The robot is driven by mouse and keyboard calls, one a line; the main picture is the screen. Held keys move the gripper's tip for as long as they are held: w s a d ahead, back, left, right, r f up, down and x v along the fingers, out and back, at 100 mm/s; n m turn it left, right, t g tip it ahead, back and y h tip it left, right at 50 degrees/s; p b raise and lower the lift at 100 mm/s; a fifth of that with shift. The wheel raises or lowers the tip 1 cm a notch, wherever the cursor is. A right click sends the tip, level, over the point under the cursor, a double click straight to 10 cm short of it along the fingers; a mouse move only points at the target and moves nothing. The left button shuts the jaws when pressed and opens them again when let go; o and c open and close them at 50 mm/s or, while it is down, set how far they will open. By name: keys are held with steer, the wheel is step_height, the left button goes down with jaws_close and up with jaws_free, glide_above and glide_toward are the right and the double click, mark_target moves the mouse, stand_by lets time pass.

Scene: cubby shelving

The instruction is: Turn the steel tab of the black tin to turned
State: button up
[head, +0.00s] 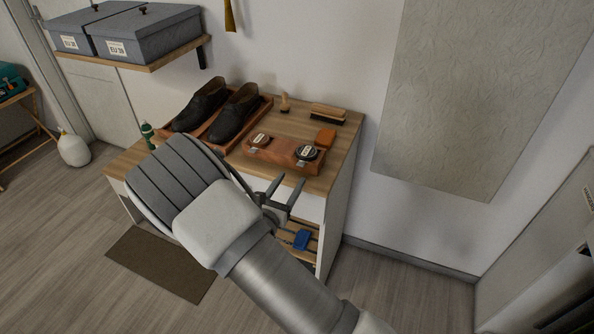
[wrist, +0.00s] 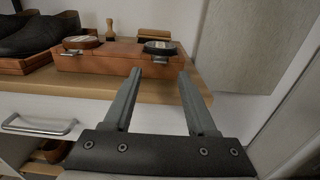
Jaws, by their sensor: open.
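The black tin (head: 307,152) sits at the right end of a brown wooden block on top of the cabinet; a brown tin (head: 260,139) sits at its left. In the wrist view the black tin (wrist: 160,47) is at the block's right end. A small steel tab (wrist: 155,61) shows at its front edge, and a similar tab (wrist: 73,53) is by the brown tin. My gripper (head: 284,185) is open and empty, in front of the cabinet's front edge. In the wrist view my gripper (wrist: 161,72) points toward the block, apart from the black tin.
Black shoes (head: 235,112) stand in a tray left of the block. A drawer handle (wrist: 38,125) juts from the cabinet front. Floor to the right is clear.

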mark_target(301, 164)
steer(key=x, duration=0.5)
steer(key=shift+w+d, duration=0.1)
steer(key=shift+w, duration=0.05)
jaws_close()
